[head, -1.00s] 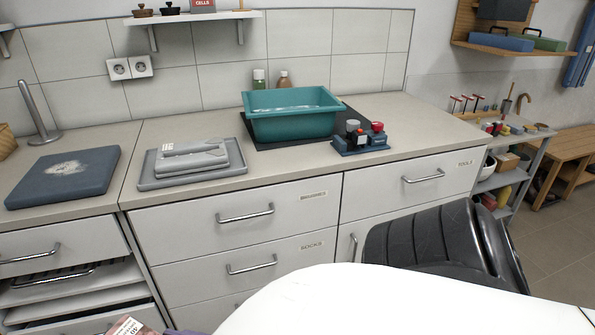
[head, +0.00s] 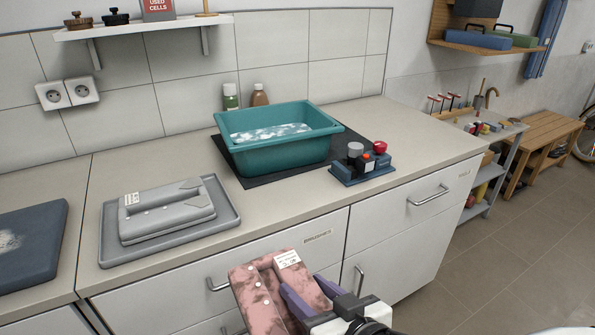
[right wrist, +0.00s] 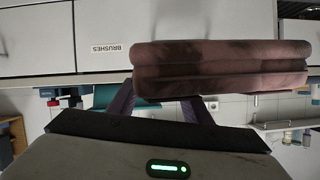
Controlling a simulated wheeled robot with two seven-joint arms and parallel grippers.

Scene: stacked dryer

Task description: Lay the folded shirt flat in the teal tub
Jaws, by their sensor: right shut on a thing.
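A folded shirt (head: 262,298), pinkish with dark stains, buttons and a white paper tag, is held at the bottom of the head view. My right gripper (head: 306,292) is shut on its right edge, in front of the drawers and below the counter top. In the right wrist view the shirt (right wrist: 220,68) shows edge-on as a thick folded stack beyond the fingers (right wrist: 160,103). The teal tub (head: 275,152) stands upright on the counter, with whitish, foamy-looking contents inside. It is behind the shirt and apart from it. My left gripper is out of view.
A second, grey folded garment (head: 165,212) lies on a grey tray (head: 222,222) left of the tub. A small control box (head: 362,168) with knobs stands right of the tub. The counter's right end (head: 420,140) is clear.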

